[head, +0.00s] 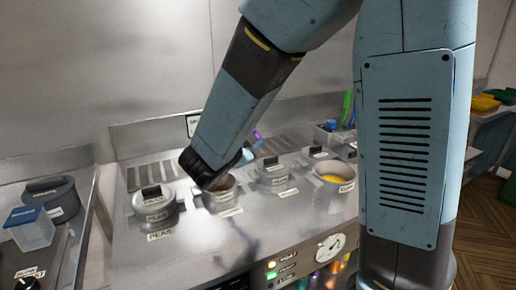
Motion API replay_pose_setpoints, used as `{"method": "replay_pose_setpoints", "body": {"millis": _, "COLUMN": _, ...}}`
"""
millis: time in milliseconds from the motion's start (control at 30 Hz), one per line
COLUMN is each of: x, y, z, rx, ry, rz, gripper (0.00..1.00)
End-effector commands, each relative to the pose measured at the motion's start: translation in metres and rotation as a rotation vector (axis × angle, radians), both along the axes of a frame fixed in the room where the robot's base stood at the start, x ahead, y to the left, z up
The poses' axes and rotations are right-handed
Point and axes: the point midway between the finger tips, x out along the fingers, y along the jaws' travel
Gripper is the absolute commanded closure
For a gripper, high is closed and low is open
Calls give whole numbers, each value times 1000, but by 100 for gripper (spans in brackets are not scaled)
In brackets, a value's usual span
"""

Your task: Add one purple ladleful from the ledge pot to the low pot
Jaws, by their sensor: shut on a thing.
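My gripper (236,162) is at the end of the blue arm, over an open steel pot (222,196) in the middle of the range. The dark wrist hides most of the jaws. A small purple piece (257,135) shows just past the wrist, seemingly the handle end of the purple ladle; its bowl is hidden. Another open pot (334,190), with yellow contents, stands to the right. A dark grey pot (62,200) stands on the separate left counter. I cannot tell which pots are the ledge pot and the low pot.
A lidded pot (155,207) labelled PEAS stands at the left, and another lidded pot (272,178) between the open pots. A blue-lidded clear box (30,232) is on the left counter. The range's front left surface is clear.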

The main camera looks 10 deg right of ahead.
Motion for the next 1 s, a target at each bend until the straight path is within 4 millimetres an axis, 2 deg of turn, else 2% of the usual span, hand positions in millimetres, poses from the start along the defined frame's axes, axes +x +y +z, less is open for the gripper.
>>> {"method": "replay_pose_setpoints", "body": {"millis": 133, "x": 7, "y": 11, "z": 16, "rx": -79, "ry": 48, "rz": 0, "gripper": 96}}
{"method": "replay_pose_setpoints", "body": {"millis": 667, "x": 38, "y": 60, "z": 51, "rx": -377, "ry": 233, "rz": -2, "gripper": 96}}
{"method": "replay_pose_setpoints", "body": {"millis": 1000, "x": 61, "y": 96, "z": 54, "rx": -575, "ry": 358, "rz": -2, "gripper": 96}}
